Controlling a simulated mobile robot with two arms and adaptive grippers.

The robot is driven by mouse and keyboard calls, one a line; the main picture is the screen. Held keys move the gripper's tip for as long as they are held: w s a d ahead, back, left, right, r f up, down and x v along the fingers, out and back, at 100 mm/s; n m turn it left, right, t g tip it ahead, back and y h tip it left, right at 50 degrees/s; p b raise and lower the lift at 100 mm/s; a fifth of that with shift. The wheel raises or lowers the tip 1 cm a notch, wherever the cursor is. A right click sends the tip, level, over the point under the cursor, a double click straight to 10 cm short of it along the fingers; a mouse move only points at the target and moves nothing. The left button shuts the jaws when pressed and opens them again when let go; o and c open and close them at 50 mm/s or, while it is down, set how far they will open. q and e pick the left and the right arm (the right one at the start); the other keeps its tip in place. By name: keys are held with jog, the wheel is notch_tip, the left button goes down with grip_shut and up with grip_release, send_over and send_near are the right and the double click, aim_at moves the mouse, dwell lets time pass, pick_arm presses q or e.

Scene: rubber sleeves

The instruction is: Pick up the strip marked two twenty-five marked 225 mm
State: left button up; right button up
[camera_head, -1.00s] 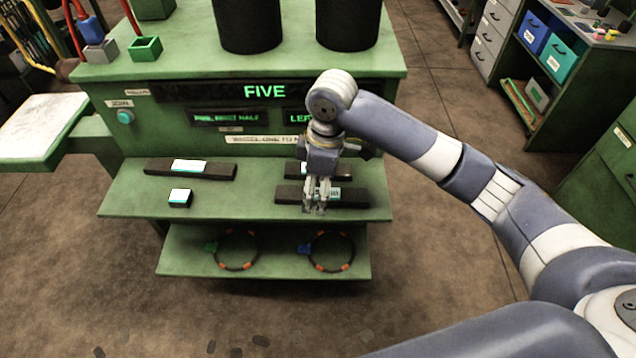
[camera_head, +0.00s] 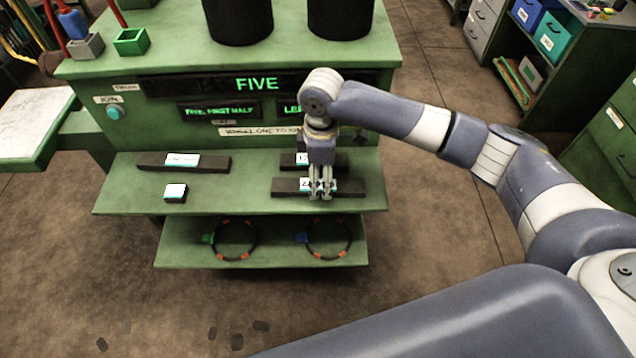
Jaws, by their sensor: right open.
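Several dark strips with white labels lie on the green shelf (camera_head: 230,204). A front right strip (camera_head: 352,192) lies under my right gripper (camera_head: 320,196). Its label is partly covered by the fingers, so I cannot read the full number. My right gripper is open and points down at this strip; I cannot tell whether the fingers touch it. Behind it is another strip (camera_head: 288,160), partly hidden by the gripper. A long strip (camera_head: 216,165) lies at the back left, and a short block (camera_head: 175,193) in front of it; their labels are too small to read. My left gripper is not in view.
The green bench (camera_head: 160,71) carries two black cylinders (camera_head: 237,18) (camera_head: 340,15) and a display reading FIVE (camera_head: 257,85). Two dark rings with orange marks (camera_head: 236,240) (camera_head: 329,239) sit on the lower shelf.

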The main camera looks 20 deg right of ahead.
jog(key=shift+f, duration=1.1)
jog(key=c, duration=1.2)
jog(key=shift+r, duration=0.1)
